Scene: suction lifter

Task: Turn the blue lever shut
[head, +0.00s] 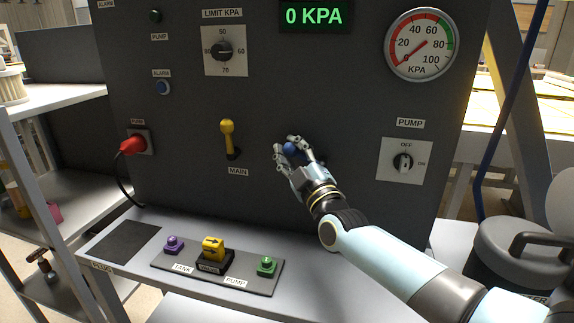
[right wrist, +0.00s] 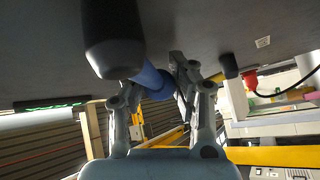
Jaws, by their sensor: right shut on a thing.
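The blue lever (head: 290,148) is on the dark panel (head: 330,85), right of the yellow MAIN lever (head: 228,138). In the head view only its rounded blue end shows between my fingers; the rest is hidden. My right gripper (head: 297,150) is shut on it. In the right wrist view, the blue lever (right wrist: 153,78) runs from a thick black hub (right wrist: 112,45) at the panel to between the two fingers of my right gripper (right wrist: 160,92). My left gripper is not in view.
The display (head: 314,16) reads 0 KPA and the gauge needle (head: 408,60) points low. A PUMP switch (head: 403,162) is to the right. A red plug (head: 133,145) with a black cable is at left. Below, a button board (head: 215,268) sits on the grey shelf. A black canister (head: 515,245) stands at right.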

